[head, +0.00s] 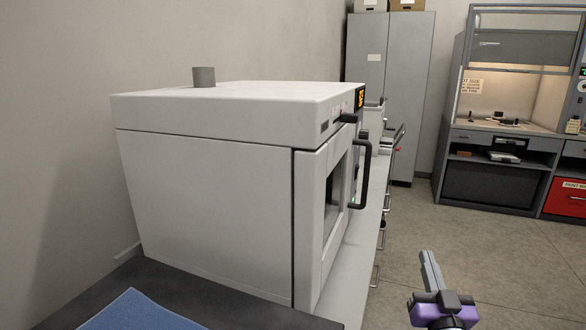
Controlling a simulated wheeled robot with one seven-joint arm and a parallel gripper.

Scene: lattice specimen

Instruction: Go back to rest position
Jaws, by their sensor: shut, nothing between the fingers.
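My gripper (427,257) is at the lower right of the head view, with a grey finger part pointing up from a purple and black body. It is shut and empty, and hangs over open floor to the right of the oven, touching nothing that I can see. The white box-shaped oven (205,185) stands on the counter at the left. Its door, with a dark handle (365,175), faces right and looks closed.
A dark counter (120,285) with a blue mat (140,312) lies at the lower left. A grey cabinet (390,80) and a fume hood (515,75) stand at the back. A red drawer (566,199) is at the right. The floor (470,240) between is clear.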

